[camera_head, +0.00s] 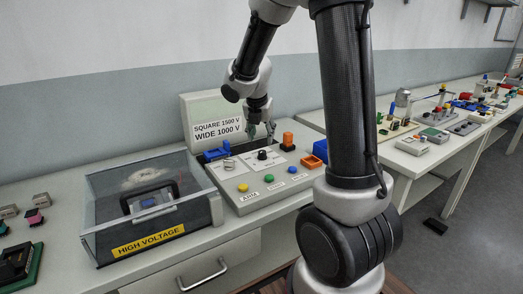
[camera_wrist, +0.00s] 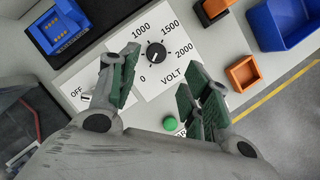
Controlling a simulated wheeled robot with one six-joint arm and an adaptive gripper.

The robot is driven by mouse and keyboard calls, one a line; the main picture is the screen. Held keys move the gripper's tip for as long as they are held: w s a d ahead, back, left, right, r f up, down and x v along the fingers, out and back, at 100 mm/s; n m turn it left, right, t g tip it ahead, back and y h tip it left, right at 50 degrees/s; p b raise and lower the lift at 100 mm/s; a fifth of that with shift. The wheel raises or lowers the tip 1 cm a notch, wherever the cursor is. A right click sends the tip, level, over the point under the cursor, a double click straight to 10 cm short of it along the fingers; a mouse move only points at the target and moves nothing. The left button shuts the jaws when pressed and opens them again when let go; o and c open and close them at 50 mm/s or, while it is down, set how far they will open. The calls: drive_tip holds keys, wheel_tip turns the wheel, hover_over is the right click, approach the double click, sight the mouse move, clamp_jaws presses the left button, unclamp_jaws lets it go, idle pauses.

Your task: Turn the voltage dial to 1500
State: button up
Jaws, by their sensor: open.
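The voltage dial (camera_wrist: 157,53) is a small black round knob on a white VOLT plate, with 0, 1000, 1500 and 2000 printed around it. I cannot clearly tell where its pointer stands. In the head view the dial (camera_head: 262,155) sits on the grey console's sloped top. My gripper (camera_wrist: 162,74) is open and empty; its green-padded fingers lie left and right of the dial in the wrist view, apart from it. In the head view my gripper (camera_head: 262,132) hangs above and behind the dial. A sign (camera_head: 217,129) reads SQUARE 1500 V, WIDE 1000 V.
A green button (camera_wrist: 170,123) and an OFF-marked switch plate (camera_wrist: 74,94) lie near the dial. A clear HIGH VOLTAGE box (camera_head: 150,238) stands left of the console.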

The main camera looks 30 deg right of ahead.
sight(262, 151)
drive_tip(key=shift+n, duration=0.5)
drive_tip(key=x, duration=0.8)
drive_tip(key=shift+w+a+f, duration=0.15)
drive_tip(key=shift+w+f, duration=0.15)
drive_tip(key=shift+f, duration=0.1)
drive_tip(key=c, duration=1)
